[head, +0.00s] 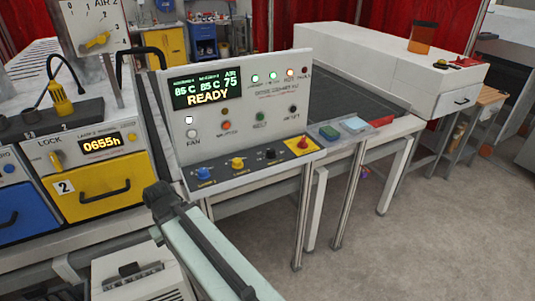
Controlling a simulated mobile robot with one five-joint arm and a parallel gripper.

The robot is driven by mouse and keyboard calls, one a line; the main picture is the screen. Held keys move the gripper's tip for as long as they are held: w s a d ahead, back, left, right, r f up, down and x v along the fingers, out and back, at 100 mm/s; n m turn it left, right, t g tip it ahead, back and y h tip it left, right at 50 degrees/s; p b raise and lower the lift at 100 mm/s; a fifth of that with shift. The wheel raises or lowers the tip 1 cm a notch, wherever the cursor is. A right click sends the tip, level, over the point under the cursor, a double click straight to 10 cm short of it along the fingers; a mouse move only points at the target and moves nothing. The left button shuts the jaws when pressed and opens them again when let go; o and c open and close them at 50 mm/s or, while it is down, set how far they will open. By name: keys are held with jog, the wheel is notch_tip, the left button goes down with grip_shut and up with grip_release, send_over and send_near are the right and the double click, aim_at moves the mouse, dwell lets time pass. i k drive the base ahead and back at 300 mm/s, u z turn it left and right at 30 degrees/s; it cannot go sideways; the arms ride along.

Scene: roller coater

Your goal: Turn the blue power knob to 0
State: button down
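A blue knob (203,173) sits at the left end of the lower ledge of the grey control panel (255,160), with a small blue label under it. Its pointer and scale are too small to read. I cannot make out my gripper's fingers.
A yellow knob (238,163), a black knob (270,153) and a red switch on a yellow plate (303,143) share the ledge. The display (206,90) reads READY. A yellow drawer (95,190) stands left. Open floor (400,250) lies right.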

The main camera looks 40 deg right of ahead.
aim_at(203, 174)
jog(key=z, duration=2.45)
jog(key=k, duration=1.15)
jog(key=u, duration=1.4)
jog(key=i, duration=1)
jog(key=z, duration=0.05)
